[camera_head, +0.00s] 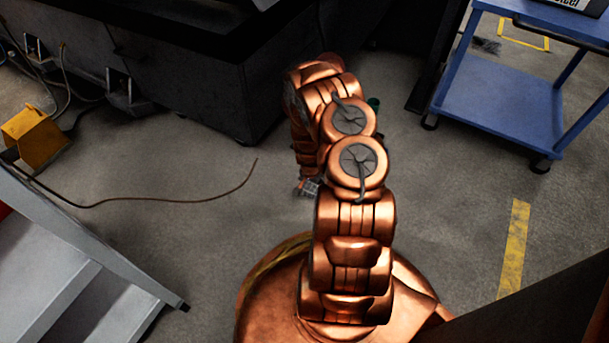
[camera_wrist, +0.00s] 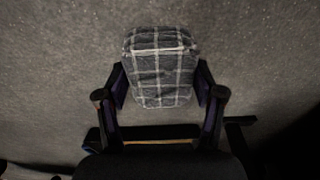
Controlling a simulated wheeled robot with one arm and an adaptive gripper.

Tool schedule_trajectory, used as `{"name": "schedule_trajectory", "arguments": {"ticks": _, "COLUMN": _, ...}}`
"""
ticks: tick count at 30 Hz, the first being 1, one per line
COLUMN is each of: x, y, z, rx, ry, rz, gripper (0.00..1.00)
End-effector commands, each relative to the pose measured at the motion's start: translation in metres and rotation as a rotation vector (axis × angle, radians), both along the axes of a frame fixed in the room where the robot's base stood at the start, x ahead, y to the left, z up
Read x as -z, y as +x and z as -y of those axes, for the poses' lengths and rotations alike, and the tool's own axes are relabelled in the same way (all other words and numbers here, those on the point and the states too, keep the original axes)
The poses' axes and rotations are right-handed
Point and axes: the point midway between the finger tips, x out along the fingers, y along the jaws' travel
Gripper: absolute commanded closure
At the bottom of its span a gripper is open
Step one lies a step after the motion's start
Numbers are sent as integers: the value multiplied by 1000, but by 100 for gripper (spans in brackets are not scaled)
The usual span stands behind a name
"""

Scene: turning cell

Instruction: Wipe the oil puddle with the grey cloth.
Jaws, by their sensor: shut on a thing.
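The grey cloth (camera_wrist: 160,75), a folded pad with a pale check pattern, is between the two fingers of my gripper (camera_wrist: 160,88) in the wrist view. My gripper is shut on it from both sides, and the cloth's far end sticks out past the fingertips over the grey floor. In the head view my arm hides most of the gripper; a small checked patch, which looks like the cloth (camera_head: 307,187), shows low beside the arm. I cannot make out the oil puddle in either view; my arm covers part of the floor.
A blue cart (camera_head: 495,98) stands at the upper right, and a dark machine (camera_head: 190,75) fills the upper left. A yellow box (camera_head: 35,137), a thin cable (camera_head: 150,201) and grey steps (camera_head: 70,265) are at left. A yellow floor stripe (camera_head: 514,245) lies on open floor at right.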

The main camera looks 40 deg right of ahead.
Motion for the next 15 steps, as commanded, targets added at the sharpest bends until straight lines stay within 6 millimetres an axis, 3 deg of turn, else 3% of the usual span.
{"name": "schedule_trajectory", "arguments": {"ticks": 2, "x": -1, "y": -7, "z": 6, "rx": -5, "ry": -8, "rz": -12, "gripper": 83}}
{"name": "schedule_trajectory", "arguments": {"ticks": 3, "x": -1, "y": -1, "z": 0, "rx": -7, "ry": -1, "rz": -6, "gripper": 83}}
{"name": "schedule_trajectory", "arguments": {"ticks": 6, "x": -18, "y": -4, "z": 1, "rx": -7, "ry": -4, "rz": -10, "gripper": 83}}
{"name": "schedule_trajectory", "arguments": {"ticks": 15, "x": -45, "y": -2, "z": 0, "rx": -7, "ry": -5, "rz": -8, "gripper": 83}}
